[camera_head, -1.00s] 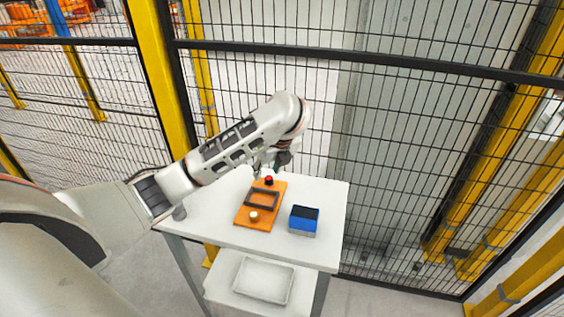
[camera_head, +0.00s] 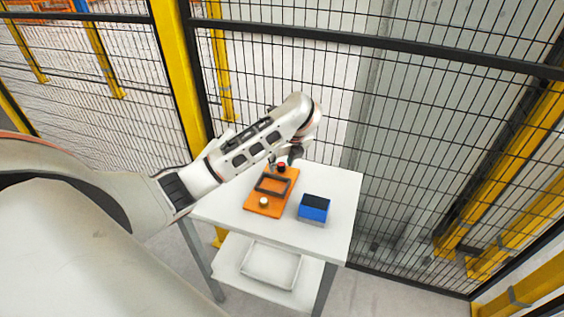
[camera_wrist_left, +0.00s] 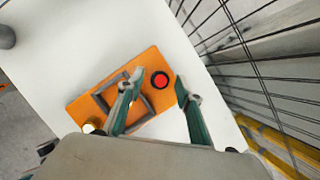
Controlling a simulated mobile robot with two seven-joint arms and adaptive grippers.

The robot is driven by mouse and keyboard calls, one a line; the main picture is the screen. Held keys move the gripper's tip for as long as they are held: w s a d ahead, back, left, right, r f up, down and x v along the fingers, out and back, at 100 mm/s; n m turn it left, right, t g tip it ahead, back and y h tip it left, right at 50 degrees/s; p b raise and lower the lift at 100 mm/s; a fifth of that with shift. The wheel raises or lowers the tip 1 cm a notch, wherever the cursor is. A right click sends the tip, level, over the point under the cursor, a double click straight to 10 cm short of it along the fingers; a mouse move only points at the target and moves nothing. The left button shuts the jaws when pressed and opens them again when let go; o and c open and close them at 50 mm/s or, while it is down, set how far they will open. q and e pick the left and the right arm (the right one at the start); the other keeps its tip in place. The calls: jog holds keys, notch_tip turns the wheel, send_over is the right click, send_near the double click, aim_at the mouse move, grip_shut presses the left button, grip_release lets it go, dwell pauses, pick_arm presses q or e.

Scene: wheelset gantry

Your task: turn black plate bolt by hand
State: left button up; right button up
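An orange board (camera_head: 258,209) lies on the white table and carries a dark square frame (camera_head: 272,184), a cream knob (camera_head: 263,202) and a red round head with a black rim (camera_head: 281,167). In the left wrist view the red head (camera_wrist_left: 160,80) shows between the two fingers of my left gripper (camera_wrist_left: 160,77). The fingers are open and apart from it, one on each side. In the head view my left gripper (camera_head: 287,157) is above the far end of the board, partly hidden by its arm. No part is clearly recognisable as a black plate bolt. My right gripper is out of view.
A blue box with a black top (camera_head: 314,209) stands right of the board on the white table (camera_head: 335,195). A white tray (camera_head: 270,266) lies on the lower shelf. Black wire fencing (camera_head: 440,110) with yellow posts stands behind. The table's front right is clear.

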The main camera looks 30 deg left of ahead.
pick_arm(q)
grip_shut()
